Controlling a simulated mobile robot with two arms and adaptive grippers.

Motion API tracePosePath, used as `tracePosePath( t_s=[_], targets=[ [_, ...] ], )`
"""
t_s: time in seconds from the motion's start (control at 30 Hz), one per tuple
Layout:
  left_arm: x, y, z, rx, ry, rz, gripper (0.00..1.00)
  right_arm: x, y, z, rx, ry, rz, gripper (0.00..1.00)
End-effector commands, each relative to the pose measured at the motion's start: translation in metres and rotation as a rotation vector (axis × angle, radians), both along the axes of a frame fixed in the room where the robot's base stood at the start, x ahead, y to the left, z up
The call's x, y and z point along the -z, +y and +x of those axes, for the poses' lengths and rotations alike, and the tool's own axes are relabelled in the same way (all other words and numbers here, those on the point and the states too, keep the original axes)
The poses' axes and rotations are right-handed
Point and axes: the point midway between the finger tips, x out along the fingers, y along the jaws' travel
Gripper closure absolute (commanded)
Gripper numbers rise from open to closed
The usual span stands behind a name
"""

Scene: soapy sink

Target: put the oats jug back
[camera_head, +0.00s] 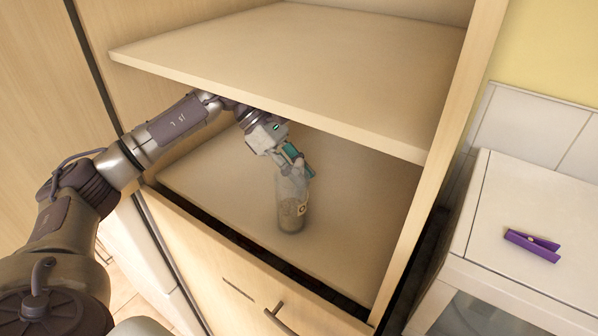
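The oats jug (291,206) is a clear, upright container with beige contents and a small label. It stands on, or just at, the lower shelf (230,185) inside the wooden cabinet. My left arm reaches in from the left under the upper shelf. My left gripper (293,163) is at the top of the jug, with its fingers around or against the jug's upper part. Whether the fingers are closed tight on it is too small to tell. My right gripper is not in view.
The upper shelf (300,60) overhangs the jug and my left arm. The cabinet's right side panel (445,150) bounds the space. A drawer with a handle (281,318) lies below. A purple clothespin (532,244) lies on the white counter (505,205) at right. The lower shelf is otherwise clear.

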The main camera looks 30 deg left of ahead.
Motion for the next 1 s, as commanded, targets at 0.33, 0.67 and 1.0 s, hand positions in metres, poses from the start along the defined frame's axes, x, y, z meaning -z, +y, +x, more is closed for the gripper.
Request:
tracePosePath(
  t_s=[0.33,0.67,1.0],
  targets=[
    [-0.001,0.0,0.0,0.0,0.0,-0.001,0.6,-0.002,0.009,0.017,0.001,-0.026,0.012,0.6],
    [-0.007,0.031,0.0,-0.007,0.0,0.0,0.6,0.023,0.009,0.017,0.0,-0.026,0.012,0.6],
    [-0.009,0.105,-0.003,-0.005,-0.001,-0.002,0.6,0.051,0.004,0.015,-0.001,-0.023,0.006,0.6]
  ],
)
